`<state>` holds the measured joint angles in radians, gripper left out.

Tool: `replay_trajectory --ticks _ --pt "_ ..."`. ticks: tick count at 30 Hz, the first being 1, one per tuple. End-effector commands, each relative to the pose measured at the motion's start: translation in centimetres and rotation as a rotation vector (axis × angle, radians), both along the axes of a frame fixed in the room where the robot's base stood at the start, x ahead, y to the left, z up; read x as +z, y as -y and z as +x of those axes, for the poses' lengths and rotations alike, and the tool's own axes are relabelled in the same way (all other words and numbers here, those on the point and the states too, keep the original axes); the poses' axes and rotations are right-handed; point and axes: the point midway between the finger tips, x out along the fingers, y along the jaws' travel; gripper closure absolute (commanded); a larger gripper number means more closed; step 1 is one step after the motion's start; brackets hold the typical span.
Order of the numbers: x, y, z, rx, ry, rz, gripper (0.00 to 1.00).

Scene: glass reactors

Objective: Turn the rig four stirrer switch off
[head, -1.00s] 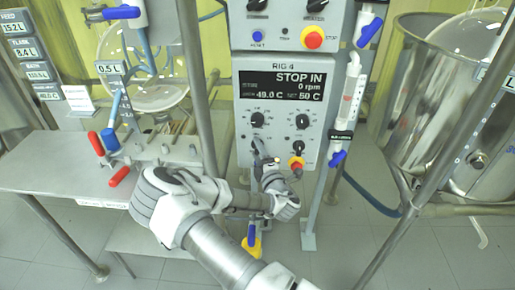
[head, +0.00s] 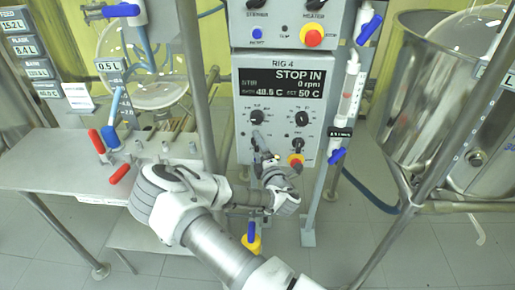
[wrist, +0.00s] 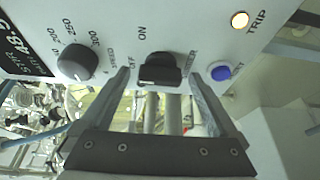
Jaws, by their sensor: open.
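The rig four control box (head: 280,100) stands in the middle of the head view. Its display (head: 282,84) reads STOP IN and 0 rpm. In the wrist view, the black stirrer switch (wrist: 160,70) has OFF printed to its left and ON above it. I cannot tell which mark its handle points to. My gripper (wrist: 158,80) is open, with one finger on each side of the switch. I cannot tell whether the fingers touch it. In the head view, my gripper (head: 263,160) is at the box's lower edge, and the switch is largely hidden there.
The wrist view shows a numbered knob (wrist: 76,62) left of the switch, a blue button (wrist: 220,72) right of it and a lit TRIP lamp (wrist: 240,19). A red stop button (head: 296,160) is close to my gripper. A metal post (head: 205,100) stands left of the box.

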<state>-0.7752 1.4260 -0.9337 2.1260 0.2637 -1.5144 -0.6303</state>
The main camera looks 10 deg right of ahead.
Motion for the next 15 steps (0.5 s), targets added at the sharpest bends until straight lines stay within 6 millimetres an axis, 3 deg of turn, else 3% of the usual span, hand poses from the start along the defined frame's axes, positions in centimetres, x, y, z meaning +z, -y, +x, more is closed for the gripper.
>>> replay_trajectory --ticks 8,15 --pt "0.0 0.1 -0.7 0.0 -0.001 0.002 0.05" --pt "0.1 0.8 -5.3 -0.003 -0.004 0.0 0.05"
